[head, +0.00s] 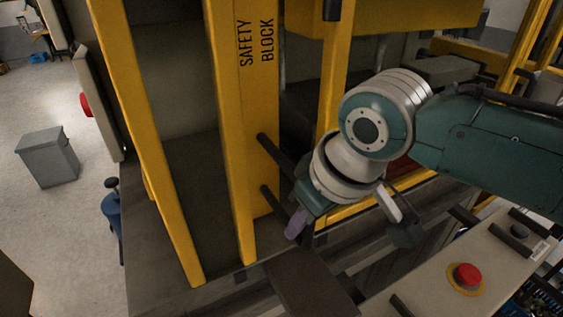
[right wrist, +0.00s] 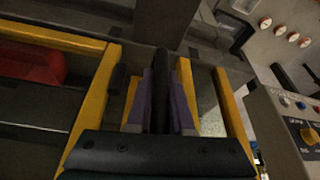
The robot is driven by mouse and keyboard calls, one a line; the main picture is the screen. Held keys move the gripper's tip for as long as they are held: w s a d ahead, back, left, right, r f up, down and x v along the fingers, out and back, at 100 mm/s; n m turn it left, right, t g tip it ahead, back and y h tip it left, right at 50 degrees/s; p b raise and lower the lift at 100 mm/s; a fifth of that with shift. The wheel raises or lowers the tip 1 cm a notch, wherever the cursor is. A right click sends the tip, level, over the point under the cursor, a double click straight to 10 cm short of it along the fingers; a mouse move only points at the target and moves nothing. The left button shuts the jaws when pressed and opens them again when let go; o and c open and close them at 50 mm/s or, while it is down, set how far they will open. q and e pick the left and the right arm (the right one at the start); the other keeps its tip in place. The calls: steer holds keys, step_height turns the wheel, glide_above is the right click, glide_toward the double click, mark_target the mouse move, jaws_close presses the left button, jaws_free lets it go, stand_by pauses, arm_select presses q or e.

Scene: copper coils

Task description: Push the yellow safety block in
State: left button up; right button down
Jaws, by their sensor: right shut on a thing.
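The yellow safety block (head: 246,130) is a tall upright panel lettered "SAFETY BLOCK" in the head view, standing beside a yellow frame post. Two black handle bars, an upper (head: 275,150) and a lower (head: 271,201), stick out from its side. My right gripper (head: 296,222), with purple fingertips, is at the outer end of the lower bar. In the right wrist view, its fingers (right wrist: 163,108) are shut on a black bar (right wrist: 161,65) that runs between them. The gripper body partly hides the bar in the head view. My left gripper is not in view.
Yellow posts (head: 142,130) flank the block. A control panel with a red button (head: 466,276) is close at lower right; its knobs also show in the right wrist view (right wrist: 309,132). A grey bin (head: 47,157) stands on open floor at left.

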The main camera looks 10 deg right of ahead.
steer(key=shift+w, duration=0.15)
steer(key=c, duration=0.8)
jaws_free()
steer(key=shift+r, duration=0.1)
steer(key=v, duration=0.9)
steer(key=shift+r+b, duration=0.4)
